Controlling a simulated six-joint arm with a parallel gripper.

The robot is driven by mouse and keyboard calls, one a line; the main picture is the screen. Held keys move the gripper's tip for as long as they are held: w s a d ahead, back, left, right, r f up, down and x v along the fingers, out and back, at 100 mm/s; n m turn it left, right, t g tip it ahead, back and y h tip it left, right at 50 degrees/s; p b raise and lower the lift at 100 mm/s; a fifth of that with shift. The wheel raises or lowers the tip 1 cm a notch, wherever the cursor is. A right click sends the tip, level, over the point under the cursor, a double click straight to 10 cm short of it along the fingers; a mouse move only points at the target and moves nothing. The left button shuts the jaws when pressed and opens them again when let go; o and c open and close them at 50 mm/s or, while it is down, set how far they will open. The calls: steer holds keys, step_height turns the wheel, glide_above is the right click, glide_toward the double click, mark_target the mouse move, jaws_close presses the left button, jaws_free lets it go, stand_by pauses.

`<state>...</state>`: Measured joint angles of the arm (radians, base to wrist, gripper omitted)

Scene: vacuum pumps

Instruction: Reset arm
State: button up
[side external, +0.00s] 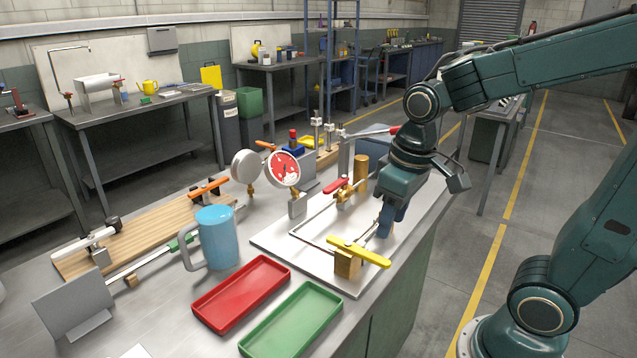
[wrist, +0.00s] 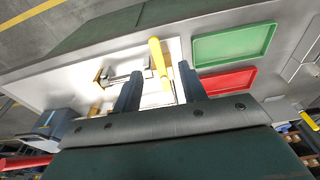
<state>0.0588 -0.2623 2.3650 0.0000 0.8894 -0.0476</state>
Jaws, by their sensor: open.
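My gripper (side external: 386,222) hangs low over the right part of a white plate (side external: 275,245) on the bench, behind the yellow lever handle (side external: 360,252) in the side view. In the wrist view my gripper (wrist: 157,70) has its two dark fingers wide apart with nothing clamped between them. The yellow handle (wrist: 159,62) shows beyond and between the fingertips there. It sits on a brass block (side external: 347,265). A red-handled brass valve (side external: 343,193) and a brass cylinder (side external: 361,172) stand on the plate behind. I cannot tell how close the fingertips are to the plate.
A red tray (side external: 242,292) and a green tray (side external: 292,320) lie at the bench front.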

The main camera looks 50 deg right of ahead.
steer(key=s+a+r+t, duration=0.1)
steer(key=s+r+t, duration=0.2)
steer(key=s+r, duration=0.2)
steer(key=shift+s+a+r+t, duration=0.25)
steer(key=shift+s+t, duration=0.15)
steer(key=shift+s, duration=0.55)
